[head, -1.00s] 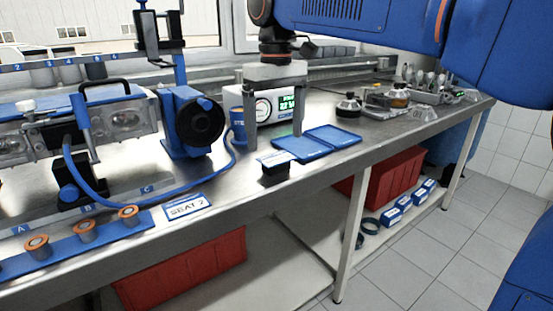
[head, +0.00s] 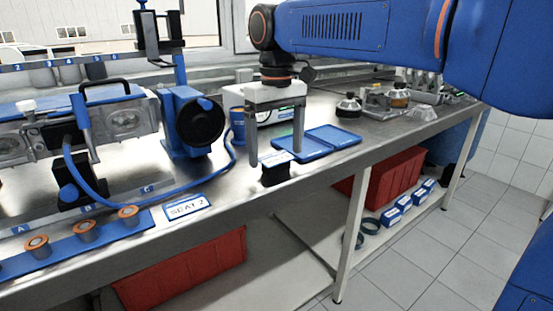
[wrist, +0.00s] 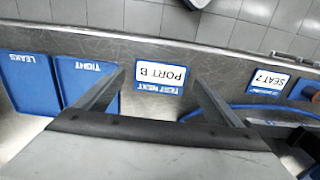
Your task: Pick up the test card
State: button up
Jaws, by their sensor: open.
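The test card (wrist: 160,75) is a white card with a blue border, reading PORT B, in the wrist view. In the head view it is the small card (head: 277,161) on a black holder (head: 275,175) near the bench's front edge. My gripper (head: 276,158) is open and empty, fingers pointing down, its tips on either side of the card in the picture. In the wrist view the card appears between and just past the fingertips (wrist: 159,82). I cannot tell whether a finger touches it.
Two blue trays (head: 333,137), marked LEAKS (wrist: 28,85) and TIGHT (wrist: 85,82), lie beside the card. A SEAT 2 sign (head: 187,207) and a blue hose (head: 110,205) are to the left. A display unit (head: 270,116) stands behind my gripper.

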jog(key=shift+f, duration=0.1)
dwell(0.3)
jog(key=c, duration=1.1)
jog(key=shift+c, duration=0.2)
